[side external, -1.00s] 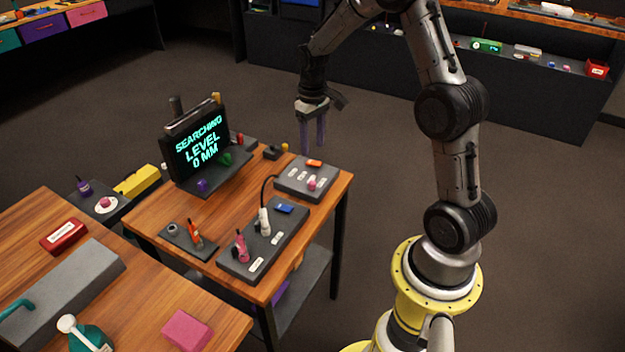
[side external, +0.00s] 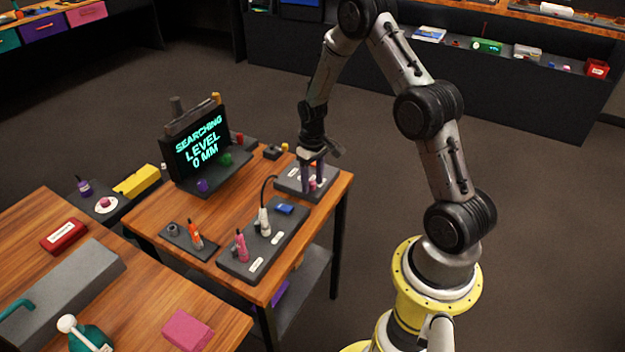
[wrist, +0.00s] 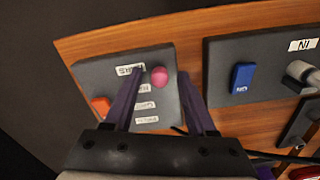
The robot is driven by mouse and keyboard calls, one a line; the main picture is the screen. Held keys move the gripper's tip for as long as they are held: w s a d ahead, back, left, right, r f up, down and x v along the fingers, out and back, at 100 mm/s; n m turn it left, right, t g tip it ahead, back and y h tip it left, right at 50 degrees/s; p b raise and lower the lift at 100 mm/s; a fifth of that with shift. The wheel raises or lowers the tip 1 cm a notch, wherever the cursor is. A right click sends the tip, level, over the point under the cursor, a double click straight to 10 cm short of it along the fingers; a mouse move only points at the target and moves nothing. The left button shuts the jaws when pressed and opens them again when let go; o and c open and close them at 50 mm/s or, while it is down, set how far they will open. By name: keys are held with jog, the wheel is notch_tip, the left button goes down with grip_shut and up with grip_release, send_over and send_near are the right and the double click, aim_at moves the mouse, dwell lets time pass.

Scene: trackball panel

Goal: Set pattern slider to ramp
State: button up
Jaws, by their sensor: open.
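The pink slider knob (wrist: 159,77) stands on a small dark grey panel (wrist: 90,78) at the table's far right corner. In the wrist view it is near the panel's top edge, beside the uppermost of several white labels (wrist: 130,70); the lettering is too small to read surely. My gripper (wrist: 159,84) is open, its two purple fingers on either side of the knob with gaps visible. In the side view my gripper (side external: 313,188) is lowered over the panel (side external: 284,183), and its fingers partly hide the pink knob. Whether the fingers touch the panel cannot be told.
An orange button (wrist: 101,105) sits on the same panel. A neighbouring grey panel has a blue switch (wrist: 243,78) and a plugged white connector (side external: 264,222) with a black cable. A screen (side external: 196,146) reading "SEARCHING LEVEL 0 MM" stands to the left.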

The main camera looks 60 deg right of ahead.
jog(key=shift+c, duration=0.3)
grip_shut()
dwell(1.1)
